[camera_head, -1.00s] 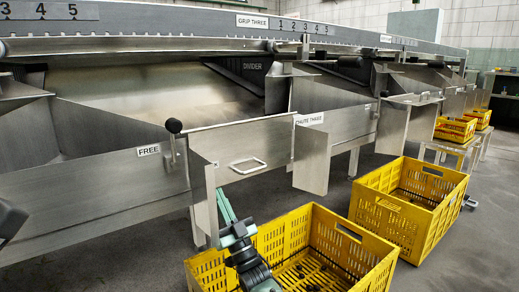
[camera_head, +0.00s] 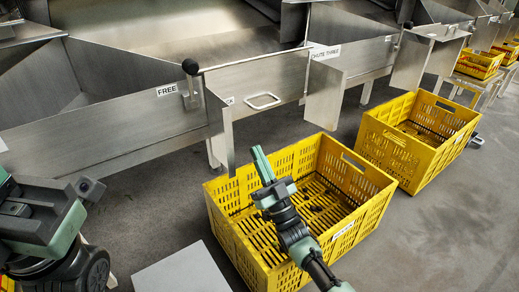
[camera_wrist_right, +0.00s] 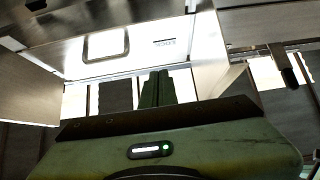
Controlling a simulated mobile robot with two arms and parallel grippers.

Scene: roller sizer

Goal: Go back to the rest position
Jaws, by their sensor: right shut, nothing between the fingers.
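My right gripper (camera_head: 261,163) has its green fingers pressed together with nothing between them. In the head view it is in front of the near yellow crate's opening, pointing up and away toward the steel chute front. The right wrist view shows the shut fingers (camera_wrist_right: 157,89) in front of the bright chute panel with its handle. A green and black part of my left arm (camera_head: 40,225) shows at the lower left; no left fingers are visible.
The near yellow crate (camera_head: 222,222) surrounds the lower view of my right arm. A second yellow crate (camera_head: 398,158) stands behind it to the right. The steel chute front (camera_head: 110,135) with the black-knobbed lever (camera_head: 190,68) is ahead. Grey floor is clear at right.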

